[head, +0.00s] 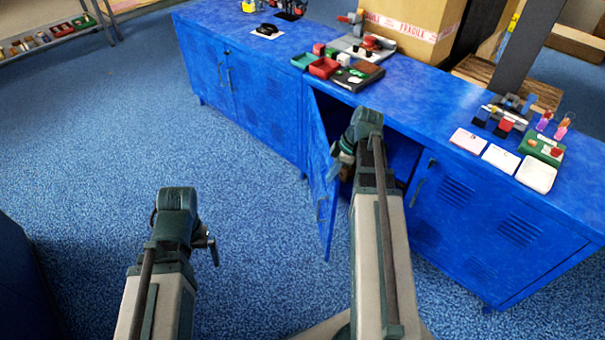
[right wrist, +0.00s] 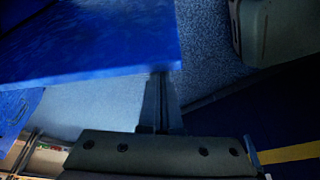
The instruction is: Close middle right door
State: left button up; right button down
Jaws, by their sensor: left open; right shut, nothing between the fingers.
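The open door (head: 319,185) belongs to the middle part of the long blue cabinet (head: 405,85) in the head view. It is hinged at its left side and stands swung outward, with the dark opening to its right. My right gripper (head: 338,166) is at the opening, close to the inner side of the door; my arm partly hides the opening. In the right wrist view its fingers (right wrist: 160,105) are shut and empty, beside the edge of a blue panel (right wrist: 90,45). Whether they touch it I cannot tell. My left gripper (head: 212,245) is open and empty above the floor, away from the cabinet.
The cabinet's left doors (head: 240,95) and right door (head: 465,215) are closed. The top carries trays (head: 323,68), a cardboard box (head: 410,25), white cards (head: 500,158) and small items. The blue carpet (head: 130,130) left of the open door is clear.

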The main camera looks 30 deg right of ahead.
pick_arm(q)
jog(key=shift+s+d, duration=0.2)
jog(key=shift+d, duration=0.2)
pick_arm(e)
jog(key=s+d, duration=0.1)
jog(key=d, duration=2.7)
jog(key=shift+s, duration=0.15)
